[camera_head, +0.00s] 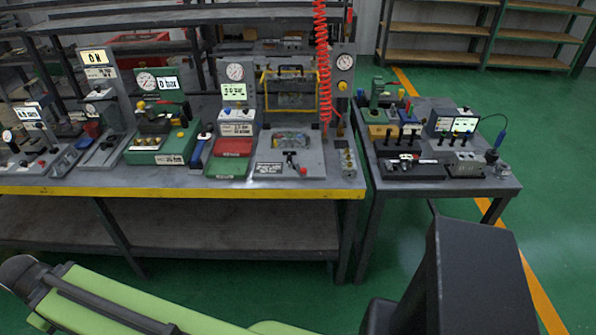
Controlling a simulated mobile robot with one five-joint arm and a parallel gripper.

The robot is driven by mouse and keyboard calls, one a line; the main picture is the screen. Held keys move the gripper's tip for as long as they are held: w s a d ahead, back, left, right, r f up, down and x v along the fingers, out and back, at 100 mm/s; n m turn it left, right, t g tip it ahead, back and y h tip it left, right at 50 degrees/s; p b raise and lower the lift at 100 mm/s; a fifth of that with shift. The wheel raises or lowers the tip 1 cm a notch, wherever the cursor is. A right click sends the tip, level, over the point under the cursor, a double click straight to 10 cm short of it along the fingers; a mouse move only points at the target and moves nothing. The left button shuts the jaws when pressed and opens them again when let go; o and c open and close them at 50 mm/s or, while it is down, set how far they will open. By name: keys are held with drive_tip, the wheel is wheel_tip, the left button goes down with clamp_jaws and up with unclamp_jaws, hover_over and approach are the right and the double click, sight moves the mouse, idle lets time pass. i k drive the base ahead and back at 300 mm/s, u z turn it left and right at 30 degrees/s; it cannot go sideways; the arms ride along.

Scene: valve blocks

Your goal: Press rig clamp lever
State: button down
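A grey test rig (310,158) stands at the right end of the long workbench, with a yellow frame (291,72) at its back. On its base are a small black lever-like part (290,158) and a red knob (303,171) at the front. The parts are small, and I cannot tell for certain which one is the clamp lever or how it is set.
The workbench (180,191) has a yellow front edge and carries several gauge and display stations. A red coiled hose (324,60) hangs over the rig. A smaller table (450,186) with valve blocks stands to the right. Green floor (290,285) is clear in front.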

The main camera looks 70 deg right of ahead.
sight(302, 171)
drive_tip(key=z, duration=0.05)
drive_tip(key=i, duration=0.9)
drive_tip(key=u, duration=0.1)
